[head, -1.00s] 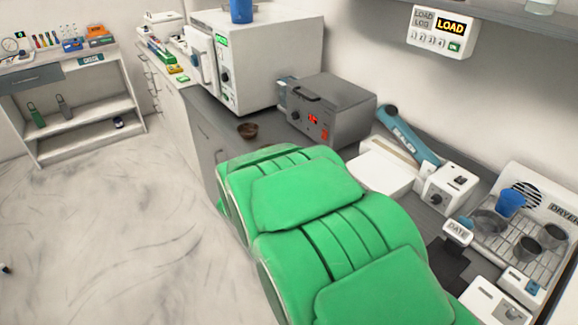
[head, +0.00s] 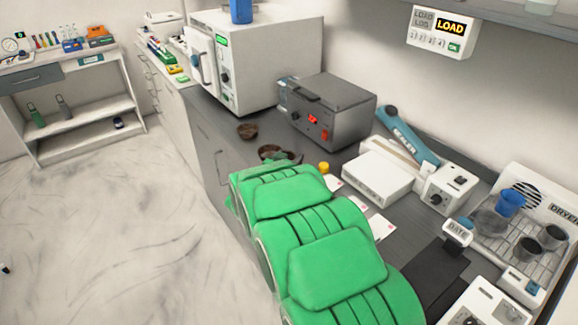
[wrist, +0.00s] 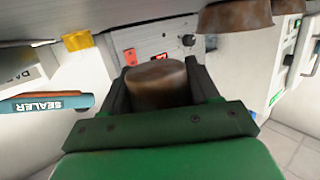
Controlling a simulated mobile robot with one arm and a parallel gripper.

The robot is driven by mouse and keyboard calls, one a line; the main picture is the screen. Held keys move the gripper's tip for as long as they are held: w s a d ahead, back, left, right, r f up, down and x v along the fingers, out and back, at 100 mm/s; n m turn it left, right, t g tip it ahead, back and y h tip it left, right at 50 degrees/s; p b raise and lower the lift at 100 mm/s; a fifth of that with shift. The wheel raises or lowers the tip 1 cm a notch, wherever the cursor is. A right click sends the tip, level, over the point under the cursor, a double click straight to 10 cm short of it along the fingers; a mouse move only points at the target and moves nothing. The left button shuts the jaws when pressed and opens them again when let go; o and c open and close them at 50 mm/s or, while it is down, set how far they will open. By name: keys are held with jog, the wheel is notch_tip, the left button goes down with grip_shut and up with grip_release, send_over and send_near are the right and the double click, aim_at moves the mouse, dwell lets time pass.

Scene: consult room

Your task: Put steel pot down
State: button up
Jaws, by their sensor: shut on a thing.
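My gripper (wrist: 160,95) is shut on a brown-stained, rounded pot (wrist: 157,84), whose sides sit between the two dark fingers in the wrist view. In the head view the held pot (head: 270,151) shows just past the end of my green arm, over the dark counter (head: 222,140), in front of the grey box device. I cannot tell whether it touches the counter. A second brown pot (head: 247,131) stands on the counter to the left of it, apart from it. That second pot also shows upside down at the top of the wrist view (wrist: 235,16).
The grey box device (head: 328,110) with a red display stands behind the held pot, and a white autoclave (head: 255,60) behind left. A yellow cap (head: 323,167) and white cards (head: 380,227) lie to the right. A white sealer (head: 380,178) and drying rack (head: 520,235) are farther right.

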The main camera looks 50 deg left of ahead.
jog(key=shift+w+a+f, duration=0.1)
jog(key=shift+a+f, duration=0.1)
jog(key=shift+f, duration=0.2)
jog(key=shift+w+a+f, duration=0.1)
jog(key=shift+f, duration=1.35)
jog(key=shift+f, duration=0.15)
jog(key=o, duration=1.1)
jog(key=shift+c, duration=0.2)
jog(key=shift+v, duration=3.95)
